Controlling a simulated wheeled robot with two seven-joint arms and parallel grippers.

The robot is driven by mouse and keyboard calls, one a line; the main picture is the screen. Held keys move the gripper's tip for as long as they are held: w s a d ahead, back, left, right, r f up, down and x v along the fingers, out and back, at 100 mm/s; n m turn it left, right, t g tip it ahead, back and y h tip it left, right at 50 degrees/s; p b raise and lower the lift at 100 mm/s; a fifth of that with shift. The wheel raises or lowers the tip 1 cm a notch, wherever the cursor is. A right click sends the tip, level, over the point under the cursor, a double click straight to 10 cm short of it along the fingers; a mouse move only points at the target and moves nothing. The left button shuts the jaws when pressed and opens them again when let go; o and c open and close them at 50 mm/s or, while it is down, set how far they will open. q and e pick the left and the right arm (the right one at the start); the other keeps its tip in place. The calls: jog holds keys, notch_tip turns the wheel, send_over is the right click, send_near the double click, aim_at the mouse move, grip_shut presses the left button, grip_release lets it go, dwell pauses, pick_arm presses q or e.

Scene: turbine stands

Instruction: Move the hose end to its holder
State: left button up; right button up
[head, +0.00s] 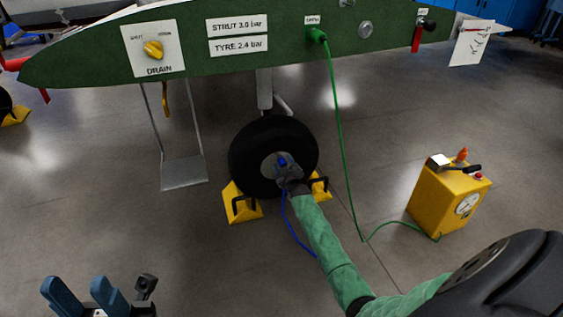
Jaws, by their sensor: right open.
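A blue hose end (282,160) is at the hub of the black wheel (246,150), and its blue hose (296,232) hangs down towards the floor. My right gripper (285,170) is open at the hub, right by the hose end. The fingers partly cover it, so I cannot tell whether they touch it. My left gripper (78,286) is open and empty at the bottom left, far from the wheel. I cannot make out a holder for the hose end with certainty.
A yellow box with a gauge (446,197) stands at the right, with a green hose (344,155) running to a port on the green body (200,65). Yellow chocks (241,207) flank the wheel. A metal step (184,173) hangs left of it.

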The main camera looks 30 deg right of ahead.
dwell(0.4)
jog(key=shift+p, duration=0.3)
grip_shut()
